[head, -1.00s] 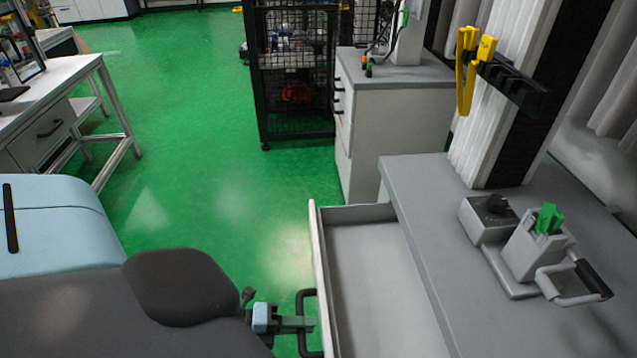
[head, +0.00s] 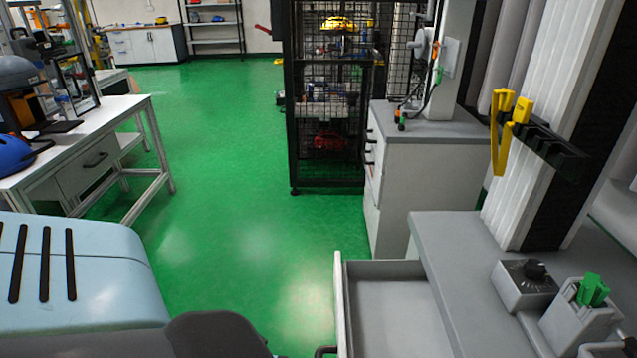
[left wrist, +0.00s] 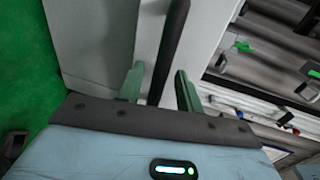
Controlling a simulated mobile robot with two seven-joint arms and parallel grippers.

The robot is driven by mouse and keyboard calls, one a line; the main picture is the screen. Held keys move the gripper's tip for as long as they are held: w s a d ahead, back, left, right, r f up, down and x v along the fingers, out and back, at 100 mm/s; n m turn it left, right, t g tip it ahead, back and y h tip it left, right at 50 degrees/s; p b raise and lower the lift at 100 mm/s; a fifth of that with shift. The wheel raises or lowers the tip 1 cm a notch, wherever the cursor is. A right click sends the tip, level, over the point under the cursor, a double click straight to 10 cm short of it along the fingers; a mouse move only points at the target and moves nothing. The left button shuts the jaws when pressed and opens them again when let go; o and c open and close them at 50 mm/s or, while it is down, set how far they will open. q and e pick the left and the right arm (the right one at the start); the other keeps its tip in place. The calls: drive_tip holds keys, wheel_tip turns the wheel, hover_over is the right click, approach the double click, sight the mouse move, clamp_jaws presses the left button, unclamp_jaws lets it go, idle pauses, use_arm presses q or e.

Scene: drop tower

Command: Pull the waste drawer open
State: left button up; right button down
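The waste drawer (head: 395,312) stands pulled out from the grey-topped bench at the lower right of the head view, and the visible part of its inside is empty. Its black bar handle (head: 325,351) is only just in view at the bottom edge. In the left wrist view the dark handle (left wrist: 168,45) runs between the two green fingers of my left gripper (left wrist: 158,85). The fingers stand apart, with a visible gap on each side of the bar. The left fingertips are below the head picture. My right gripper is in neither view.
A grey device with a green part (head: 592,292) sits on the bench (head: 455,235). A white cabinet (head: 425,190) and a black mesh cage (head: 330,110) stand behind. A workbench (head: 100,115) is at left. The green floor (head: 235,210) between is clear.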

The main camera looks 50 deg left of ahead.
use_arm(q)
drive_tip(key=v, duration=0.6)
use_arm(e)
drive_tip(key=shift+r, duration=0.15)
use_arm(q)
drive_tip(key=shift+s+r, duration=0.1)
drive_tip(key=shift+s, duration=0.05)
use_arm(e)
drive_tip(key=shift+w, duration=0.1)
